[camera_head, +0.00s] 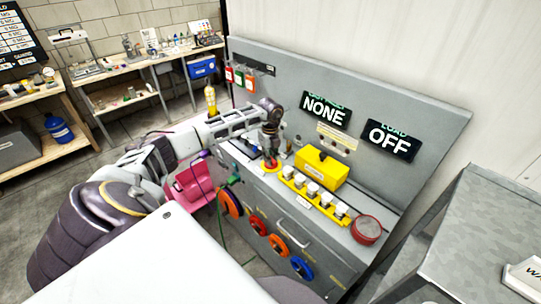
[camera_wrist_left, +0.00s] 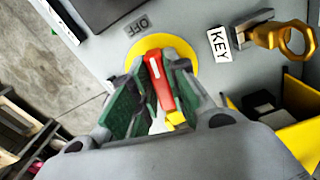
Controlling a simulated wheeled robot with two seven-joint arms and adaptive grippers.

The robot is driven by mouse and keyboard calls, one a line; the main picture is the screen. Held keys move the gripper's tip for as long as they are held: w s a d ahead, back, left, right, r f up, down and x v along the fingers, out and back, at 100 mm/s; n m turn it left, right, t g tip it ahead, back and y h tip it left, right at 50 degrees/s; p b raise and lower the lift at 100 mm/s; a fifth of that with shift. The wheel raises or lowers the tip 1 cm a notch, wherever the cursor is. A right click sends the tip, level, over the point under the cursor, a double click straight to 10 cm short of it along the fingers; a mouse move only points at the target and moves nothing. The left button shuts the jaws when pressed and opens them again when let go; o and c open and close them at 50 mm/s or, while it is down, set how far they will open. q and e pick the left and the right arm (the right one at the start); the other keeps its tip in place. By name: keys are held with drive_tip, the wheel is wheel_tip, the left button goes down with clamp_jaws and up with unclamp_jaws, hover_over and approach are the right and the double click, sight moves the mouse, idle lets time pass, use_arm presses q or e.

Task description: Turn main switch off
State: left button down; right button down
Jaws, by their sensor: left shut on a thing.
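The main switch has a red handle (camera_wrist_left: 158,80) on a yellow round plate (camera_wrist_left: 183,48), with an "OFF" label (camera_wrist_left: 138,26) on the grey panel beside the plate. My left gripper (camera_wrist_left: 160,88) has its two fingers around the red handle and is shut on it. In the head view my left gripper (camera_head: 270,150) points down at the bench top, over the red and yellow of the switch (camera_head: 270,166). The fingers hide part of the handle. My right gripper is not in view.
A yellow box (camera_head: 321,167) and a yellow strip of white-topped parts (camera_head: 314,194) stand nearby. Signs read "NONE" (camera_head: 325,110) and "OFF" (camera_head: 390,139). A pink case (camera_head: 190,186) is left of the bench.

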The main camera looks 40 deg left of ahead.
use_arm(q)
drive_tip(key=shift+n, duration=1.2)
drive_tip(key=c, duration=1.4)
unclamp_jaws()
drive_tip(key=shift+r, duration=0.1)
drive_tip(key=shift+r, duration=5.95)
drive_tip(key=shift+s, duration=0.1)
